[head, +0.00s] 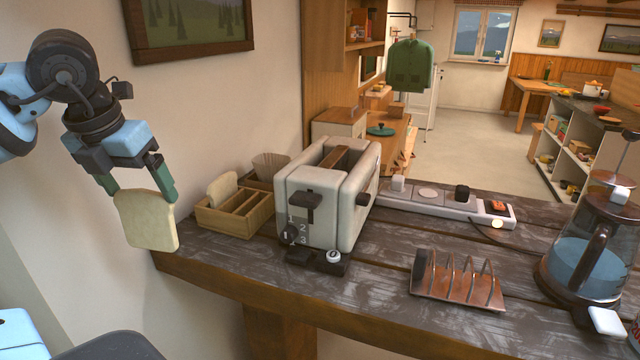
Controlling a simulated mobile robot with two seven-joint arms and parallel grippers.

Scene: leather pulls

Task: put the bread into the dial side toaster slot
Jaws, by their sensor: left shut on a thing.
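My left gripper (138,190) is shut on a slice of bread (148,222). The slice hangs below the green fingers, upright, beyond the table's left edge and left of the toaster. The white toaster (335,200) stands on the table, with its dial (292,234) and a dark lever on the front face. A brown strip runs along its top between the slot openings; I cannot tell whether the slots hold anything. My right gripper is not in view.
A wooden rack (238,213) with another bread slice (221,188) stands left of the toaster. A metal toast rack (458,285), a power strip (440,203) and a glass kettle (590,255) are to the right. The front middle of the table (370,300) is clear.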

